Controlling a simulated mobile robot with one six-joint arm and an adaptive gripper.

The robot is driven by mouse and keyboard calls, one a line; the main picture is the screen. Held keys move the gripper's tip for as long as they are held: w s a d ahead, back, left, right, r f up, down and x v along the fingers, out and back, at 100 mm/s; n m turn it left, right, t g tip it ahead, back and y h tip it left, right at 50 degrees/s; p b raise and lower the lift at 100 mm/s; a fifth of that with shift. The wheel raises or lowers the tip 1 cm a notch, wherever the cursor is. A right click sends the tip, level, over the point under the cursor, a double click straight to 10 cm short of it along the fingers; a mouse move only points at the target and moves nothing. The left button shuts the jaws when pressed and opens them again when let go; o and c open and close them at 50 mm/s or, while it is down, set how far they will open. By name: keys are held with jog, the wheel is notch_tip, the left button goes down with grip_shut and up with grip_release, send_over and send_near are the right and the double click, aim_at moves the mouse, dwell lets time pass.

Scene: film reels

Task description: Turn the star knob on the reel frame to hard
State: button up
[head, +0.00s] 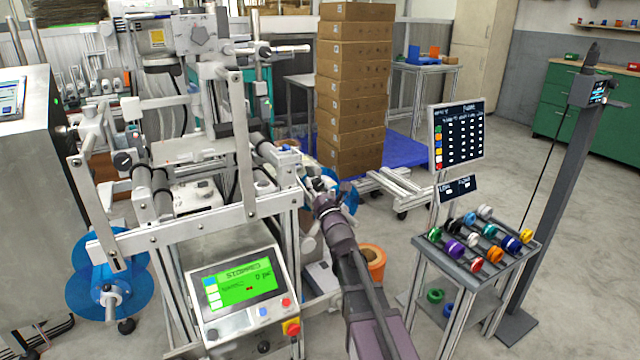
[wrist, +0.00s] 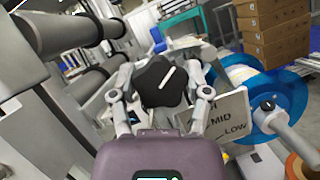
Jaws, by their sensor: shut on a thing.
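The black star knob (wrist: 156,84) with a white pointer line is in the middle of the wrist view. Its line slants towards the upper right. My gripper (wrist: 164,78) is shut on the knob, one finger on each side. A pale label plate (wrist: 238,112) behind the right finger reads "MID" and "LOW"; its upper part is hidden, so I cannot read "hard". In the head view my gripper (head: 318,186) is at the right side of the reel frame (head: 248,208), and the knob cannot be made out there.
A blue reel (wrist: 280,98) stands right of the plate. Rollers (wrist: 62,32) are close on the left. In the head view a control panel (head: 240,294) reads "STOPPED", a spool rack (head: 470,262) stands at right, and stacked boxes (head: 352,90) stand behind.

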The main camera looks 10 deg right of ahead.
jog(key=shift+w+d, duration=0.1)
jog(key=shift+w, duration=0.05)
jog(key=o, duration=1.2)
jog(key=shift+c, duration=0.2)
